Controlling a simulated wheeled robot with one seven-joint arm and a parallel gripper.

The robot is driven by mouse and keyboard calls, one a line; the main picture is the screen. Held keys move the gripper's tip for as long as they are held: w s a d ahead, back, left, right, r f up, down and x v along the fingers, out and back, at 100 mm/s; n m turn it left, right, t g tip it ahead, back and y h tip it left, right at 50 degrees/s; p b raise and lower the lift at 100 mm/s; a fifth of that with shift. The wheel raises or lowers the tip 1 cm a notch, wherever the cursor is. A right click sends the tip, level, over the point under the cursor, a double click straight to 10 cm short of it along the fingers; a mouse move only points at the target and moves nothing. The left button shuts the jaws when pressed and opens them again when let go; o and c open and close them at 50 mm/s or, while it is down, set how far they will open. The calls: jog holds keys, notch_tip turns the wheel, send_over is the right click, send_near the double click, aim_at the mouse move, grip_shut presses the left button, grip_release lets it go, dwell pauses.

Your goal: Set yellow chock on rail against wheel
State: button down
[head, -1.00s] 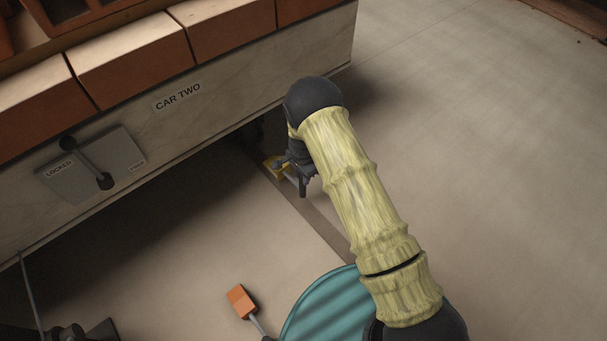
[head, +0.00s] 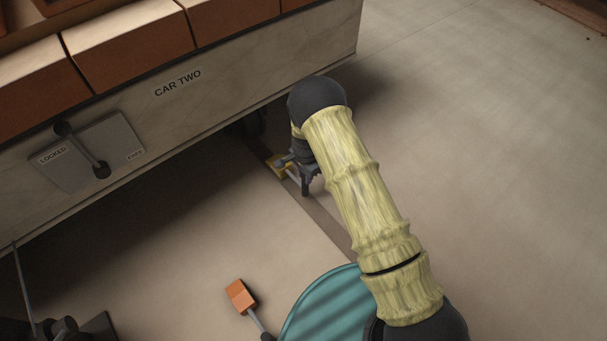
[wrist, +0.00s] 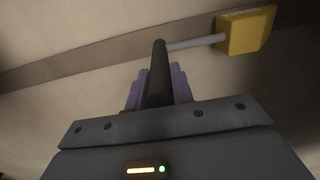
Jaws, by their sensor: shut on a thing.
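The yellow chock (head: 277,168) is over the dark rail strip (head: 325,232) under the edge of the car; I cannot tell whether it rests on it. In the wrist view the chock (wrist: 243,34) overlaps the rail (wrist: 95,60) at the upper right. Its grey rod (wrist: 195,43) runs to a black grip (wrist: 158,75). My gripper (head: 304,180) is shut on that grip, with purple fingers at both sides. The dark wheel (head: 258,122) is mostly hidden in shadow beyond the chock, and any contact between them is not visible.
The car body (head: 220,85), marked CAR TWO, carries bricks and overhangs the rail. A lever (head: 82,150) sits on its LOCKED/FREE plate. An orange block with a handle (head: 240,296) lies on the floor near a teal round thing (head: 320,305). Floor at right is clear.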

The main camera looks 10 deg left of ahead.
jog(key=shift+f+b, duration=0.5)
jog(key=shift+f, duration=0.3)
jog(key=shift+w+a+b, duration=0.4)
jog(key=shift+w+a, duration=0.6)
jog(key=shift+a, duration=0.25)
jog(key=shift+w+a+b, duration=1.55)
jog(key=shift+w+a, duration=0.4)
jog(key=shift+a, duration=0.15)
jog(key=shift+w+a+r+b, duration=0.1)
jog(key=shift+w+a+b, duration=0.65)
jog(key=shift+a, duration=0.1)
jog(key=shift+w+a+b, duration=0.95)
jog(key=shift+a+b, duration=0.1)
jog(key=shift+b, duration=0.45)
jog(key=shift+w+a, duration=0.25)
jog(key=shift+w+a+b, duration=0.45)
jog(key=shift+a+b, duration=0.05)
jog(key=shift+b, duration=0.3)
jog(key=shift+w+a, duration=0.15)
jog(key=shift+a, duration=0.15)
